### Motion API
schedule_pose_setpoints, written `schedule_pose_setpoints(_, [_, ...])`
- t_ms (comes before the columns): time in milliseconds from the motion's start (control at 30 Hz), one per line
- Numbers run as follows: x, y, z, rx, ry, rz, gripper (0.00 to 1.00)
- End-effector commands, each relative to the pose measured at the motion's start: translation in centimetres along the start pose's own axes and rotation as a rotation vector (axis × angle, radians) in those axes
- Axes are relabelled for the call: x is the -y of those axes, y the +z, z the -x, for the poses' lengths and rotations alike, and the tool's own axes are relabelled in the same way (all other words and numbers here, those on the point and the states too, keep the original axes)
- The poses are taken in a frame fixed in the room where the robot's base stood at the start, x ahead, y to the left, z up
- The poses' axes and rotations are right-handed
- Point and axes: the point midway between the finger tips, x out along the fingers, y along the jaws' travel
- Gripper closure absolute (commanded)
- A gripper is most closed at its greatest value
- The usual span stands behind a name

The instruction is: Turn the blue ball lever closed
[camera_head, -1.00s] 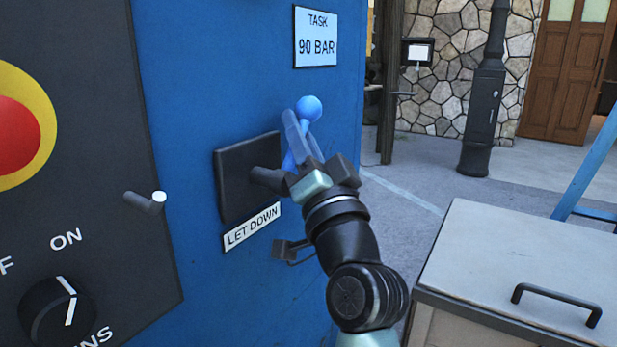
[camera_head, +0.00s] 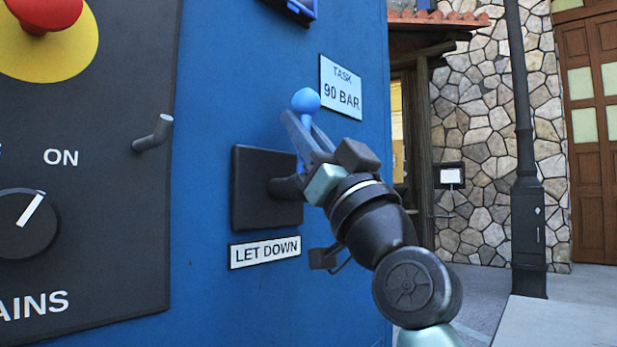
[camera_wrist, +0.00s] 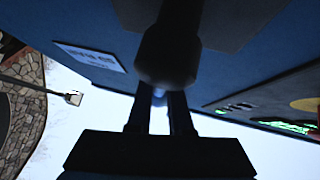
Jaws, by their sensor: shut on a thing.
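The blue ball lever (camera_head: 305,101) stands nearly upright in front of a dark square plate (camera_head: 252,205) on the blue cabinet, above the "LET DOWN" label (camera_head: 265,252). Its ball shows above my gripper (camera_head: 308,140). My gripper is shut on the lever's stem, below the ball. In the wrist view, the two dark fingers (camera_wrist: 161,112) reach to the lever, with a bluish part (camera_wrist: 158,92) of it between their tips. The dark valve shaft lies close to the fingers in that view. The lower stem is partly hidden by my gripper.
A "TASK 90 BAR" sign (camera_head: 341,87) is on the cabinet right of the ball. A black handle-like part (camera_head: 328,258) sits below my wrist. At the left is a dark panel with a red button (camera_head: 45,12), a peg (camera_head: 153,133) and a knob (camera_head: 27,222).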

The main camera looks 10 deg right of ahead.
Motion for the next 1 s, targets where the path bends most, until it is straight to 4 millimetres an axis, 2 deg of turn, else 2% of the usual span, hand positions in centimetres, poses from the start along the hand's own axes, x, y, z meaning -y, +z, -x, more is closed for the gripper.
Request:
schedule_pose_setpoints(67, [-0.1, -0.7, 0.6, -0.029, -0.014, 0.025, 1.00])
schedule_pose_setpoints(900, [0.8, -1.3, 0.2, -0.045, -0.071, 0.079, 1.00])
schedule_pose_setpoints(933, [0.8, -1.3, 0.2, -0.045, -0.071, 0.079, 0.76])
schedule_pose_setpoints(1000, [0.8, -1.3, 0.2, -0.045, -0.071, 0.079, 0.63])
